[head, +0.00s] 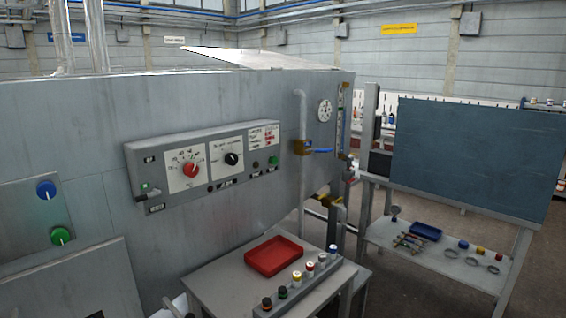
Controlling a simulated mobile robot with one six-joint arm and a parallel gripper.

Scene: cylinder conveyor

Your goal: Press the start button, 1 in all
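A grey control panel (205,192) is fixed to the large grey machine wall in the head view. A small green button (273,160) sits at its right end. It has a red dial (190,170) and a black dial (232,158). A small lever with a green part (145,187) is at its lower left. On a separate plate at far left are a blue knob (46,190) and a green knob (60,236). The lettering is too small to read, so I cannot tell which control is marked start. My gripper is not in view.
A small table (215,289) below the panel holds a red tray (273,256) and a rack of several capped cylinders (300,283). A blue-handled valve (318,150) and pipes stand right of the panel. A bench with a dark board (475,155) is at right. Space before the panel looks clear.

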